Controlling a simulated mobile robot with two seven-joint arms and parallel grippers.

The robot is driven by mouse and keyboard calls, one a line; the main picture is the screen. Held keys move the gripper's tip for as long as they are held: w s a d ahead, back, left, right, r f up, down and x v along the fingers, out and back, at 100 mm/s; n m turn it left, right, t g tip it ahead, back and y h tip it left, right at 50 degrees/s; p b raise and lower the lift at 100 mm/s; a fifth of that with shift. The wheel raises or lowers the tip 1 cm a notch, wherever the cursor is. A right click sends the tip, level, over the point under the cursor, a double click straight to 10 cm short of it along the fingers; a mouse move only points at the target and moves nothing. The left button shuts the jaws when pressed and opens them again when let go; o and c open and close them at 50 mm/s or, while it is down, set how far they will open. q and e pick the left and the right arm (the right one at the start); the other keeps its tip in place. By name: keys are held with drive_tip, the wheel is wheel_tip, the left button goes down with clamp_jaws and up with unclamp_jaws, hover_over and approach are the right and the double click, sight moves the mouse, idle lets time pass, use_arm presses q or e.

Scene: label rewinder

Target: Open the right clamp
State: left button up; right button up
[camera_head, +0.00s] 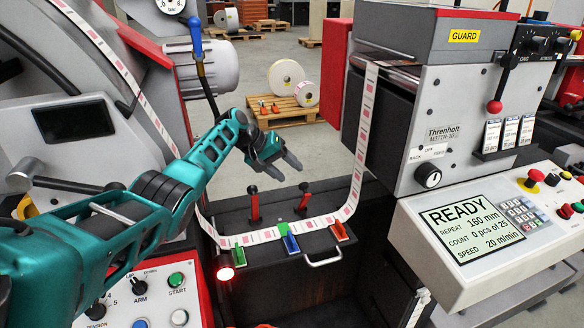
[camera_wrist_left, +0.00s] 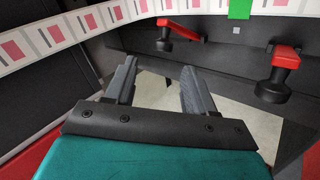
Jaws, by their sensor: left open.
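Two clamps with red levers and black knobs stand on the dark splice table (camera_head: 262,218), behind the label web (camera_head: 268,235). The right clamp (camera_head: 304,200) has its red lever upright in the head view, as does the left clamp (camera_head: 253,203). My left gripper (camera_head: 284,168) hangs open and empty above and behind the table, apart from both clamps. In the left wrist view its open fingers (camera_wrist_left: 158,76) have nothing between them. Two red levers show there, one beyond the fingertips (camera_wrist_left: 179,22) and one at the right (camera_wrist_left: 287,58); I cannot tell which is which.
Green (camera_head: 239,254), blue (camera_head: 290,243) and red (camera_head: 340,231) tabs line the table's front edge. The guard housing (camera_head: 440,90) stands to the right, the control panel (camera_head: 490,225) below it. A grey motor (camera_head: 212,66) lies behind my arm. Open floor lies behind the table.

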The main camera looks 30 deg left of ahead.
use_arm(q)
drive_tip(key=shift+s+a+r, duration=0.3)
drive_tip(key=shift+s+r, duration=0.05)
use_arm(e)
drive_tip(key=shift+s+f, duration=0.1)
drive_tip(key=shift+f, duration=0.2)
